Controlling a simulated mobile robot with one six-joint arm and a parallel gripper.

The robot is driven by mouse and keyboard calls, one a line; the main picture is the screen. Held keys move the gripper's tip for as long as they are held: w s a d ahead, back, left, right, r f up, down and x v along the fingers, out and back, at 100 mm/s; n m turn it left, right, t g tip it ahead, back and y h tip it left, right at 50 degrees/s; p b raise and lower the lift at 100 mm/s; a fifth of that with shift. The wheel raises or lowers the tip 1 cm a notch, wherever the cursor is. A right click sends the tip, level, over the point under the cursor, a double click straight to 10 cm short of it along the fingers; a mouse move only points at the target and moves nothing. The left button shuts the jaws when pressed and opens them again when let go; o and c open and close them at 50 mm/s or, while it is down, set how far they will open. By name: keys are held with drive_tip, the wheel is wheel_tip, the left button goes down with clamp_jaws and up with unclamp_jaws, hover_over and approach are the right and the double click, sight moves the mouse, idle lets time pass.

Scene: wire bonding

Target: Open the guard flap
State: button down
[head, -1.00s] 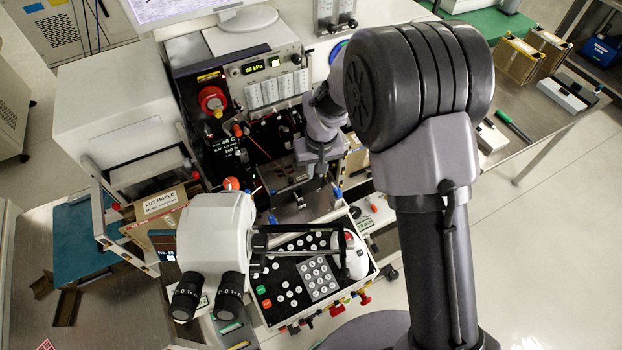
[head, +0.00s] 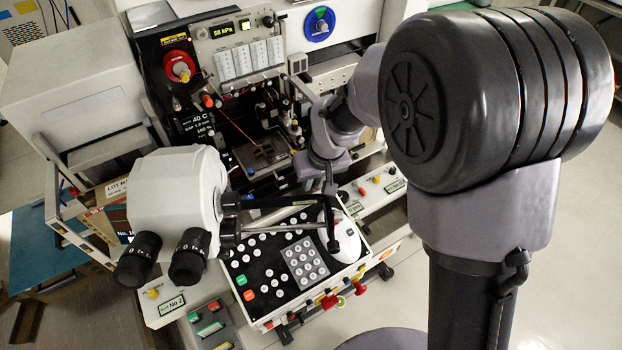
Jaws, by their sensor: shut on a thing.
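My gripper (head: 326,172) is at the right front of the bonder's dark work bay, pointing down and away from me. My own wrist mostly hides its fingers. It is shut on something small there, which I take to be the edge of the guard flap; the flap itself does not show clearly. A grey work stage (head: 262,156) with a small plate on it lies in the bay, left of my gripper.
A white microscope head (head: 178,190) with black eyepieces stands at front left. Its black support arm (head: 275,202) crosses in front of the bay, close below my gripper. A keypad panel (head: 300,262) lies below. A red knob (head: 179,66) and a pressure display (head: 223,30) are behind.

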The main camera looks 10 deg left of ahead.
drive_tip(key=shift+s+d+f+b, duration=0.25)
drive_tip(key=shift+f+b, duration=0.2)
drive_tip(key=shift+f, duration=0.15)
drive_tip(key=shift+s+d+f+b, duration=0.2)
drive_tip(key=shift+f+b, duration=0.2)
drive_tip(key=shift+f, duration=0.15)
drive_tip(key=c, duration=1.4)
unclamp_jaws()
drive_tip(key=shift+d, duration=0.15)
drive_tip(key=shift+r, duration=0.45)
drive_tip(key=p+v, duration=0.5)
drive_tip(key=v, duration=1.1)
drive_tip(key=shift+r, duration=0.25)
